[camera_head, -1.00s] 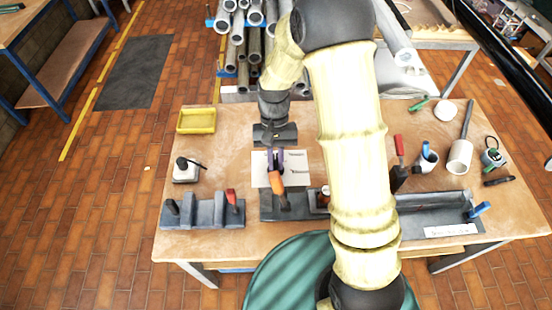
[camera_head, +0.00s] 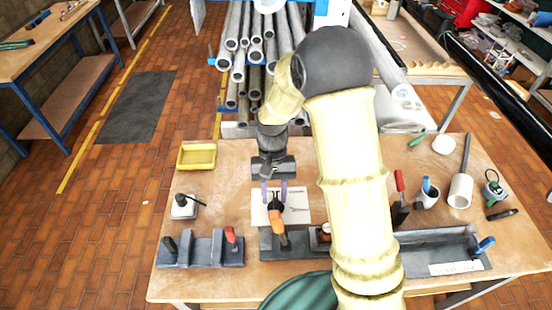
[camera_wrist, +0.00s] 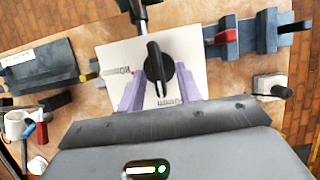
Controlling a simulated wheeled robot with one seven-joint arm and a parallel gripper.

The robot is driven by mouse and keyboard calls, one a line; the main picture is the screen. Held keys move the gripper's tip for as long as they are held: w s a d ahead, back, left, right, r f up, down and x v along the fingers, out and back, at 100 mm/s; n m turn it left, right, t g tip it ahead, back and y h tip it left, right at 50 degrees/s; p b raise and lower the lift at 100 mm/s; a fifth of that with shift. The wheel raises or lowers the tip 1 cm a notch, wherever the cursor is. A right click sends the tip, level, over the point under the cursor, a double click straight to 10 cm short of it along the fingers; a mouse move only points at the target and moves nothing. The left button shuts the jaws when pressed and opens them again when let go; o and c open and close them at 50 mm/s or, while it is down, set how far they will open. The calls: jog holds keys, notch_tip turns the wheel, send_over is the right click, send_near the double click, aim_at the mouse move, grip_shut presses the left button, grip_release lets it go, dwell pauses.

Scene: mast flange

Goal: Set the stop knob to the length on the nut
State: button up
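My gripper (camera_head: 275,190) has two purple fingers pointing down over a white sheet (camera_head: 297,201) on the bench. The fingers are apart. A black knob-like part (camera_wrist: 160,72) shows between them in the wrist view; whether they touch it I cannot tell. A small round dial (camera_head: 326,233) sits on that fixture, partly hidden by my arm. I cannot make out a nut.
A left fixture (camera_head: 202,252) carries a black knob and a red handle (camera_head: 231,238). A yellow tray (camera_head: 197,156) and a small white-based device (camera_head: 184,207) lie behind it. Bare bench lies left of the sheet.

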jog(key=b+v, duration=0.3)
jog(key=v, duration=1.3)
jog(key=shift+d, duration=0.45)
jog(key=shift+r, duration=0.1)
jog(key=s+d+f+t+b, duration=0.2)
jog(key=s+d+f+t, duration=0.5)
jog(key=s+d+f, duration=0.4)
jog(key=s, duration=0.2)
jog(key=shift+s+f, duration=0.2)
jog(key=shift+s, duration=0.1)
